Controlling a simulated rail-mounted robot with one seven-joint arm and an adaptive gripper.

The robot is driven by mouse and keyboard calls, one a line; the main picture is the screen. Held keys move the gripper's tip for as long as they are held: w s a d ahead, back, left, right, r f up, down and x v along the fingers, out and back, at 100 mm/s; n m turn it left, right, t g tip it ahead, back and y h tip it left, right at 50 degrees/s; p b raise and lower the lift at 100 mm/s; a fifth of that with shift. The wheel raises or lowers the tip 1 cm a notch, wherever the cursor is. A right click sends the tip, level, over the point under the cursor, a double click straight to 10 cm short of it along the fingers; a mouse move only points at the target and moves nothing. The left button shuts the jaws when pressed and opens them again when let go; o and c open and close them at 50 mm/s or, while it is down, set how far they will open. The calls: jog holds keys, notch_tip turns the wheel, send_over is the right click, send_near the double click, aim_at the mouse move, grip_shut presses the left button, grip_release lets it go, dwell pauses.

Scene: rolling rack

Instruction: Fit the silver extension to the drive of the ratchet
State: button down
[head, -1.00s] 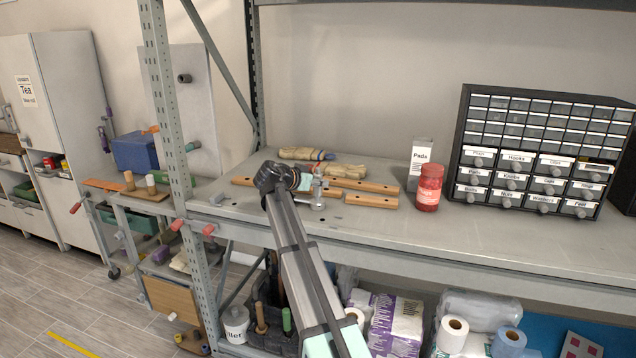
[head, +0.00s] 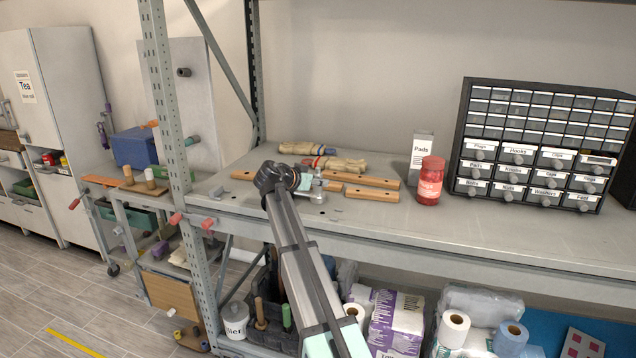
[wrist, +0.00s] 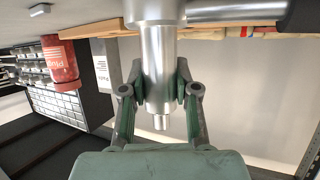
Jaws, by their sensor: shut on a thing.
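My gripper (wrist: 152,92) is shut on the silver extension (wrist: 158,65), a bright cylinder with a narrower tip (wrist: 161,122) between the fingers. In the wrist view, which appears upside down, its wide end meets the round metal head of the ratchet (wrist: 155,10). The ratchet's bar (wrist: 235,8) runs to the right and darkens at its end. The two parts appear in line and touching; I cannot tell whether the drive is seated. In the head view my gripper (head: 304,182) is low over the shelf, with the small silver ratchet (head: 317,197) beside it, partly hidden.
Work gloves (head: 338,164) and wooden bars (head: 372,193) lie behind and to the right on the grey shelf (head: 420,222). A red jar (head: 430,182), a white Pads box (head: 421,155) and a drawer cabinet (head: 535,145) stand farther right. A rack post (head: 165,100) is at left.

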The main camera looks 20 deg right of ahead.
jog(key=shift+f, duration=0.1)
jog(key=c, duration=0.8)
grip_release()
jog(key=shift+a, duration=0.1)
jog(key=v, duration=1.2)
